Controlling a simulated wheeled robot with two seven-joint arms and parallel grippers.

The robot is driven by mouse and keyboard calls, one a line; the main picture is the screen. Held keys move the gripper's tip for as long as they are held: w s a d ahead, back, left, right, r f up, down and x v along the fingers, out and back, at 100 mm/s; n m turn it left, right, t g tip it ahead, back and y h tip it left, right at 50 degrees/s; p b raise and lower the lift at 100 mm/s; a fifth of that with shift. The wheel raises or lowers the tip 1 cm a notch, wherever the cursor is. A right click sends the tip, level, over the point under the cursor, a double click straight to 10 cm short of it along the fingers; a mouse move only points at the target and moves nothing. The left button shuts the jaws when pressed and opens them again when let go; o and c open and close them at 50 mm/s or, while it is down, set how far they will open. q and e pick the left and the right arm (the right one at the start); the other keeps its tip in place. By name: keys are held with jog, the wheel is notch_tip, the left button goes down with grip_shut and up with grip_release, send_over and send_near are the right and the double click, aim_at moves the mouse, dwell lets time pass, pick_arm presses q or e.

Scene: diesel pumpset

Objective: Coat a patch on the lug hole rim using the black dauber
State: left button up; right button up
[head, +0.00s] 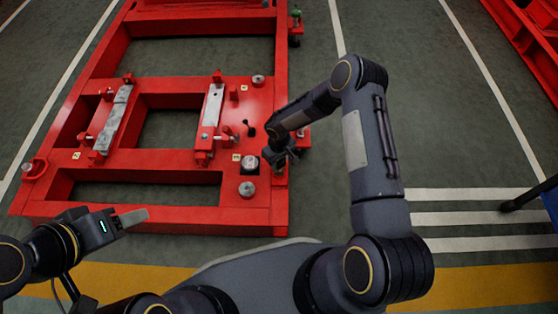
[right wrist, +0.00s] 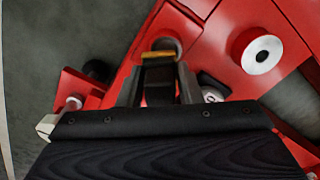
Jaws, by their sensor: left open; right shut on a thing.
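My right gripper (head: 280,160) is low over the right front part of the red frame (head: 165,213). In the right wrist view its fingers (right wrist: 160,92) are shut on a dark piece, the black dauber (right wrist: 159,76), with a tan band at its far end. A dark round opening (right wrist: 168,45) in the red metal lies just beyond that end; I cannot tell whether they touch. It looks like the lug hole, but its rim is mostly hidden. No coated patch can be made out. My left gripper (head: 134,217) is open and empty, left of centre near the frame's front edge.
A white-topped round mount (head: 247,188) stands on the frame near my right gripper; a similar one shows in the wrist view (right wrist: 262,54). Two grey clamped bars (head: 114,118) (head: 212,104) lie across the frame. Open floor (head: 440,140) lies to the right.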

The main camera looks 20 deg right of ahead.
aim_at(279, 171)
jog(key=shift+f+b, duration=0.7)
jog(key=shift+f, duration=0.1)
jog(key=shift+s+a+r, duration=0.1)
jog(key=shift+s+a, duration=0.05)
jog(key=shift+s, duration=0.35)
jog(key=shift+s+a+f+b, duration=0.1)
jog(key=shift+s+a+b, duration=0.1)
jog(key=shift+s, duration=0.35)
jog(key=shift+s+a+f+b, duration=0.1)
jog(key=shift+s+b, duration=0.1)
jog(key=shift+s, duration=0.35)
jog(key=shift+r, duration=0.1)
jog(key=shift+w, duration=0.15)
jog(key=shift+w+d+r, duration=0.1)
jog(key=shift+w+d, duration=0.1)
jog(key=shift+w, duration=0.25)
jog(key=shift+w+d+f+b, duration=0.1)
jog(key=shift+w+b, duration=0.35)
jog(key=shift+w+d+f+b, duration=0.1)
jog(key=shift+w+b, duration=0.3)
jog(key=shift+w, duration=0.05)
jog(key=shift+w+d+r, duration=0.1)
jog(key=shift+d, duration=0.05)
